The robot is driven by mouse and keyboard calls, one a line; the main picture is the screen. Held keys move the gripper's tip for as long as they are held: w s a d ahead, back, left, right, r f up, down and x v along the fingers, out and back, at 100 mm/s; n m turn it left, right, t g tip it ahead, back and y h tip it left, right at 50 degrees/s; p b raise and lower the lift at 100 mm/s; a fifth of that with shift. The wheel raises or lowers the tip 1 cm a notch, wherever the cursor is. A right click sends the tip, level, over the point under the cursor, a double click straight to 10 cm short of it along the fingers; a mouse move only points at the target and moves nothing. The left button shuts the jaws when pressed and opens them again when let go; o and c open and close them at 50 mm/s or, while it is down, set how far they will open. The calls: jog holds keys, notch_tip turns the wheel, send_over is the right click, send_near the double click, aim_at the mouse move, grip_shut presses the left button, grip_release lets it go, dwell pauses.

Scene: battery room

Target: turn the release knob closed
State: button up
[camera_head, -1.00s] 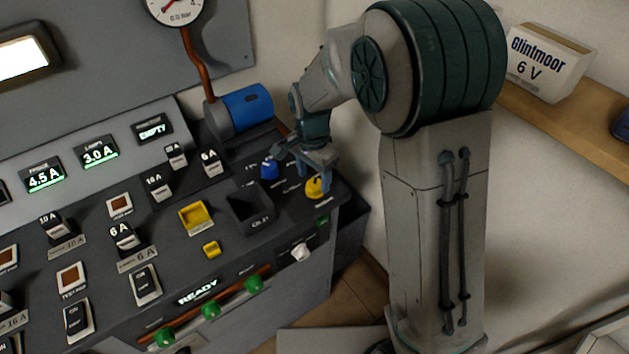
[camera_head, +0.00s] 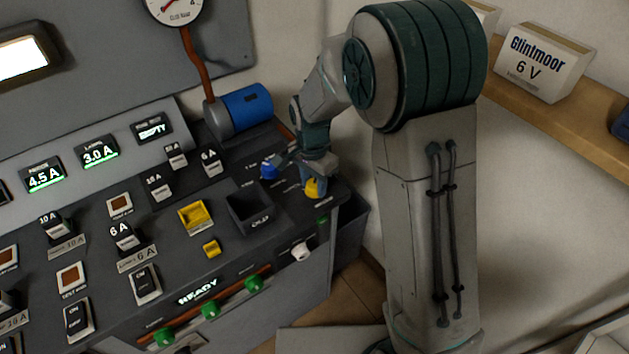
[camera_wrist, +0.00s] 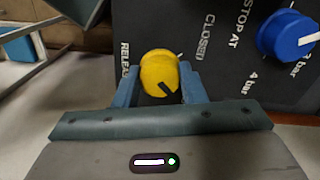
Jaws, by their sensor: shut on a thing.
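The yellow release knob (camera_head: 312,190) is at the right end of the dark console top, partly hidden by my gripper (camera_head: 314,178) in the head view. In the wrist view the knob (camera_wrist: 158,72) sits between the two blue fingers of my gripper (camera_wrist: 160,84), which is shut on it. A black mark on the knob points toward the lower right of the wrist view. The word RELEASE is to the knob's left and CLOSED is printed to its upper right, beside a short white tick.
A blue knob (camera_wrist: 286,34) marked STOP AT, with 4 bar and 7 bar labels, is close by on the right in the wrist view. An open black bin (camera_head: 249,208) and a blue cylinder (camera_head: 246,108) are on the console left of my gripper.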

aim_at(314, 184)
jog(key=shift+n, duration=0.4)
jog(key=n+b, duration=0.1)
jog(key=n, duration=0.2)
jog(key=shift+n, duration=0.4)
jog(key=n+b, duration=0.1)
jog(key=n, duration=0.3)
jog(key=shift+n, duration=0.3)
jog(key=n, duration=0.4)
jog(key=shift+d+r, duration=0.1)
jog(key=n, duration=0.4)
jog(key=shift+t, duration=0.3)
jog(key=shift+n, duration=0.4)
jog(key=o, duration=1)
jog(key=shift+d, duration=0.1)
notch_tip(314, 184, up, 14)
jog(key=shift+s, duration=0.15)
